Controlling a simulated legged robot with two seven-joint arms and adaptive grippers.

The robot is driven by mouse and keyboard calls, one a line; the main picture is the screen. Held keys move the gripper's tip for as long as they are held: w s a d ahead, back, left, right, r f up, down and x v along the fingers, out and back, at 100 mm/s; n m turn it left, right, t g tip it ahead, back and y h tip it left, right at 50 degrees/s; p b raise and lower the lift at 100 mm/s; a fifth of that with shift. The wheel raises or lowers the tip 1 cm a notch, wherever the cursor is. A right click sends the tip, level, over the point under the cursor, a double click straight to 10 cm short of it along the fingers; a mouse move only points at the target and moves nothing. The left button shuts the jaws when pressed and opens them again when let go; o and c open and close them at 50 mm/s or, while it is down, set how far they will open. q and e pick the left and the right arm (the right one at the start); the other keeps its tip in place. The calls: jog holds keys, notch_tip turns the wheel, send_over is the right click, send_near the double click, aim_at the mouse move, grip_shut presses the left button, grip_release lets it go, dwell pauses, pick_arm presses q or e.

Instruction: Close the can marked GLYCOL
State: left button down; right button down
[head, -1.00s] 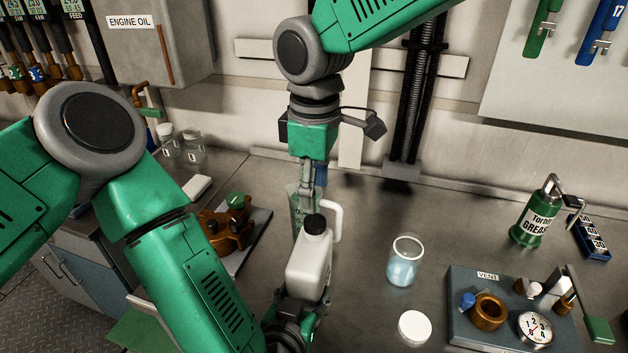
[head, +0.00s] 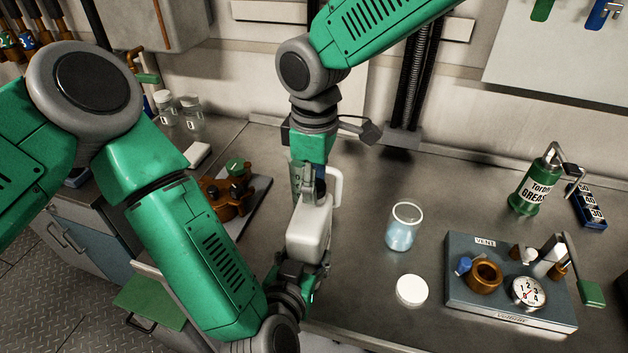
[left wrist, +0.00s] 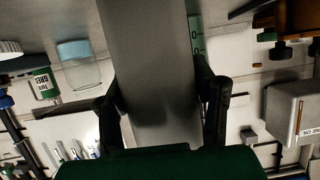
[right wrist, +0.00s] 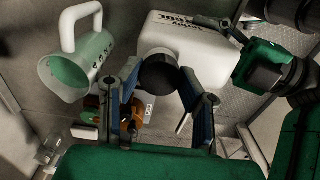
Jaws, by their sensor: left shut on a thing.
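The white GLYCOL can (head: 308,232) is upright above the bench in the head view. My left gripper (head: 302,268) is shut on its body from below; the can body also fills the middle of the left wrist view (left wrist: 150,70). In the right wrist view the can (right wrist: 205,55) shows its lettering upside down, with a black cap (right wrist: 158,72) at its neck. I cannot tell how tightly the cap sits. My right gripper (right wrist: 160,85) is open, a finger on either side of the cap; contact is unclear. In the head view this gripper (head: 310,185) hides the cap.
A translucent green jug (right wrist: 85,70) stands close by. On the bench are a jar of blue liquid (head: 402,232), a white lid (head: 411,290), a VENT block (head: 500,310) and a grease can (head: 532,185). A bronze fitting (head: 228,195) is at left. Bench between jar and grease can is clear.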

jog(key=shift+m, duration=0.9)
jog(key=c, duration=1)
grip_release()
jog(key=shift+r, duration=0.15)
notch_tip(320, 180, up, 12)
jog(key=shift+w+f, duration=0.1)
jog(key=shift+f, duration=0.05)
pick_arm(q)
jog(key=c, duration=0.6)
grip_release()
